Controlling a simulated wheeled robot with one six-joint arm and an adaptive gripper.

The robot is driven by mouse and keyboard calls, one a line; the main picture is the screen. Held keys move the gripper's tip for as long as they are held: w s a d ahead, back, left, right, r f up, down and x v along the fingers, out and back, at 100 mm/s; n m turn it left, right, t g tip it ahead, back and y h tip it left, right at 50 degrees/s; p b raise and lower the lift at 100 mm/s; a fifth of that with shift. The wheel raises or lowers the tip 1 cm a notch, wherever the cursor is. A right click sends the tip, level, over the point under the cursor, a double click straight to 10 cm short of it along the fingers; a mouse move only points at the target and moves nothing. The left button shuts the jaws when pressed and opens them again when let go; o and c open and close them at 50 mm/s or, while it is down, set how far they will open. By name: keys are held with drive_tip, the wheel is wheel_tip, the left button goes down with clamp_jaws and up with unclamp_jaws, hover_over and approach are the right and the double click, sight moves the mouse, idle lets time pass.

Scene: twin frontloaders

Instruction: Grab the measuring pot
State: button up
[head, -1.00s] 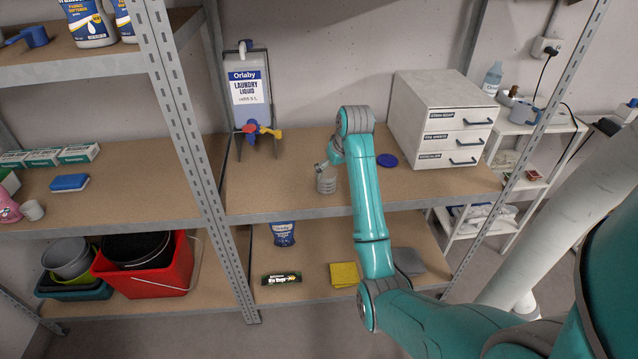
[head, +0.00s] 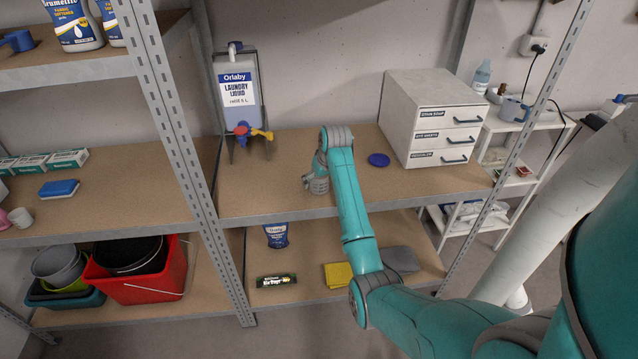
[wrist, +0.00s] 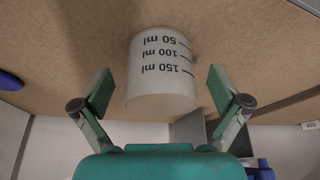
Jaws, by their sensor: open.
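The measuring pot (wrist: 160,72) is a pale, translucent cup with black marks of 50, 100 and 150 ml. It stands on the middle shelf board (head: 280,203), partly hidden by my arm in the head view (head: 318,184). In the wrist view it appears upside down, with its rim towards my gripper. My gripper (wrist: 160,88) is open. Its two fingers stand on either side of the pot's rim end, with a gap on both sides, and neither finger appears to touch it.
A laundry liquid dispenser (head: 238,90) with a blue and yellow tap stands behind to the left. A dark blue lid (head: 379,160) lies to the right, before a white drawer unit (head: 435,115). A metal shelf post (head: 180,130) rises on the left.

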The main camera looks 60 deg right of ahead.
drive_tip(key=shift+w+f, duration=0.1)
drive_tip(key=shift+f, duration=0.3)
drive_tip(key=c, duration=1.2)
drive_tip(key=shift+r, duration=0.1)
